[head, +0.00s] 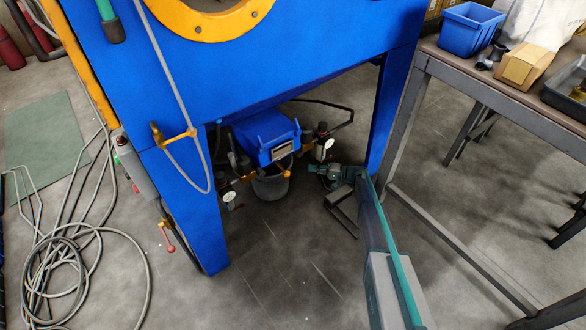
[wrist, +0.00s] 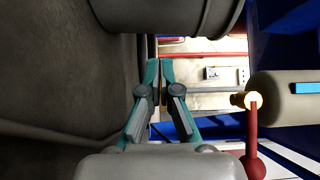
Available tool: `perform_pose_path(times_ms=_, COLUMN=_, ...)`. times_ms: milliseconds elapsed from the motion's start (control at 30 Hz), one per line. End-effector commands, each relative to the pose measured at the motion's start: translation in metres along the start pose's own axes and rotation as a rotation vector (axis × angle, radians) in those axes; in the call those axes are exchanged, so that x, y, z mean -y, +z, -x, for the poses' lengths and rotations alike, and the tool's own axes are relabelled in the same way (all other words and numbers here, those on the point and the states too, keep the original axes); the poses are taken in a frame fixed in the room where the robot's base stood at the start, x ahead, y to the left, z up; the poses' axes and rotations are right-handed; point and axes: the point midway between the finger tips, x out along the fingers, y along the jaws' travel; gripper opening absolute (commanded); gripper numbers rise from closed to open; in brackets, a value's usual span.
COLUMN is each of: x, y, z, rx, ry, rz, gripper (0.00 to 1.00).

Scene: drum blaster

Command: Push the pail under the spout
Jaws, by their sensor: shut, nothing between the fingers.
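The dark grey pail (head: 271,186) stands on the floor under the blue blaster cabinet, below a blue box-shaped part (head: 264,133) with a metal plate. That part hides much of the pail's top, and I cannot make out the spout. My gripper (head: 313,168) is low under the cabinet, to the right of the pail, with its fingers pointing left. In the wrist view my gripper (wrist: 160,68) is shut and empty. A dark rounded body, which looks like the pail (wrist: 165,18), fills the top beside the fingertips; I cannot tell whether they touch.
Blue cabinet legs stand left (head: 190,215) and right (head: 390,110) of the pail. Gauges and valves (head: 232,200) surround it. A workbench (head: 490,85) is at right; the front floor is clear.

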Motion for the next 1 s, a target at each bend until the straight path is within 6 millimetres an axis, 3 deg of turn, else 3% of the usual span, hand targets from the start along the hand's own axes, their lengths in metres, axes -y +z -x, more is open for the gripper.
perform_pose_path(times_ms=167, x=-0.003, y=0.001, z=-0.018, rx=0.001, ry=0.0, rz=0.001, gripper=0.0)
perform_pose_path(times_ms=600, x=-0.004, y=0.002, z=-0.085, rx=0.002, ry=0.001, rz=0.001, gripper=0.0)
perform_pose_path(times_ms=1000, x=-0.001, y=0.001, z=-0.098, rx=0.0, ry=0.001, rz=-0.001, gripper=0.0)
